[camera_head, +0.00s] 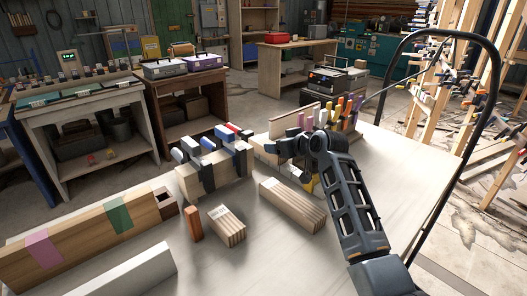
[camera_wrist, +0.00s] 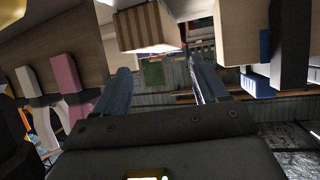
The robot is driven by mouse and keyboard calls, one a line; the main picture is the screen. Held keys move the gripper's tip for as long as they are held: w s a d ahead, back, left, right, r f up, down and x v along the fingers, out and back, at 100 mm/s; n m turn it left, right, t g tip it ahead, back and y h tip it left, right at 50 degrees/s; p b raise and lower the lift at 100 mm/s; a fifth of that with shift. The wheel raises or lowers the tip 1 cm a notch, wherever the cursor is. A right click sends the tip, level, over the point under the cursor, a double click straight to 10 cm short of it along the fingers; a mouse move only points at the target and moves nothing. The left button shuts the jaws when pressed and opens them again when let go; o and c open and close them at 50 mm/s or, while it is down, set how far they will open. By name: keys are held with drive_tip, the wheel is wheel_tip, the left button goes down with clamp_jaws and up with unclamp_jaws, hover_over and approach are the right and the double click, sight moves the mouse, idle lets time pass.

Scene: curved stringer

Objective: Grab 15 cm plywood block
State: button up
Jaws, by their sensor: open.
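Two striped plywood blocks lie on the pale tabletop in the head view. A shorter one (camera_head: 227,226) has a white label, and a longer one (camera_head: 293,203) lies to its right, also with a pale label. I cannot read either label well enough to tell which is 15 cm. My gripper (camera_head: 283,148) is above the table, behind the longer block and apart from it. In the wrist view my gripper (camera_wrist: 162,84) has its fingers spread with nothing between them. A striped block end (camera_wrist: 148,28) shows beyond the fingertips, near the top.
A clamped wood stack (camera_head: 212,168) stands left of my gripper. A board with several coloured clamps (camera_head: 335,112) stands behind it. A long beam with pink and green bands (camera_head: 85,238), a white bar (camera_head: 125,272) and a small brown block (camera_head: 193,223) lie left. The table's right side is clear.

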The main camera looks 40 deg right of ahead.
drive_tip(key=shift+b+x, duration=2.2)
drive_tip(key=shift+x, duration=1)
drive_tip(key=shift+d, duration=0.1)
drive_tip(key=shift+c, duration=0.2)
drive_tip(key=shift+s, duration=0.1)
drive_tip(key=c, duration=0.9)
